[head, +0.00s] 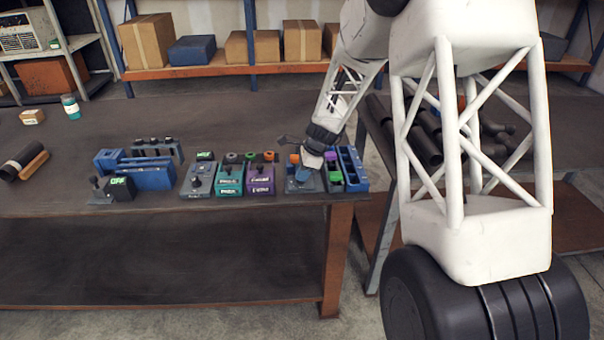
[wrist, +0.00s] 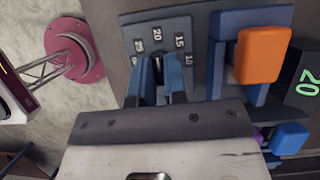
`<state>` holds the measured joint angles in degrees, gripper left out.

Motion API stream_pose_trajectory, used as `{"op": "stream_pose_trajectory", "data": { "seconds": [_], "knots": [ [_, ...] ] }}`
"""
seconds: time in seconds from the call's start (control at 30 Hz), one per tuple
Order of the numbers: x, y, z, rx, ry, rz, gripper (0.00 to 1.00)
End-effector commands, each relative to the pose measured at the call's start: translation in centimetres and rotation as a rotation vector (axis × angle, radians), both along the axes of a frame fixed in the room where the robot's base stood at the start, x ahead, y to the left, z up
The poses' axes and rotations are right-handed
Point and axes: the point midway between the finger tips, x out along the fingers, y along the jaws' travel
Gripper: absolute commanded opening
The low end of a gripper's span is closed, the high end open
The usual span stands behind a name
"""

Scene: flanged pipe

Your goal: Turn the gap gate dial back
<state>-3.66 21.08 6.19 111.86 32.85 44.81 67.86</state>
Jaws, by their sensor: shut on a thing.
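The gap gate dial (wrist: 158,66) is a small dark knob on a grey panel (wrist: 184,26) marked 25, 20, 15 and 10. My gripper (wrist: 159,72) is shut on the dial, one blue finger on each side, and the fingers hide most of it. The knob lies near the 20 mark, but its exact setting is hard to tell. To the right in the wrist view stands a blue gate frame (wrist: 218,50) with an orange block (wrist: 262,55). A dark display (wrist: 308,85) shows a green 20. In the head view my gripper (head: 311,163) reaches down over this station, hiding its dial.
Close left of the station stand purple (head: 260,186), teal (head: 229,187) and grey (head: 197,180) units. A blue tray (head: 353,170) stands close on its right. A blue fixture (head: 150,175) with a green-lit display is farther left. The table's front strip is clear.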

Motion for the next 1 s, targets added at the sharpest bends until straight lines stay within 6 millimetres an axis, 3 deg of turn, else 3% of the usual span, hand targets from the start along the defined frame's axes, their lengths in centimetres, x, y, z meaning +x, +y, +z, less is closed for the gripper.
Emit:
{"op": "stream_pose_trajectory", "data": {
  "seconds": [0.37, 1.0],
  "knots": [
    [0.03, 0.05, -0.22, 0.000, 0.003, 0.185, 0.00],
    [0.16, 0.18, -0.29, 0.001, 0.004, 0.716, 0.00]
  ]
}}
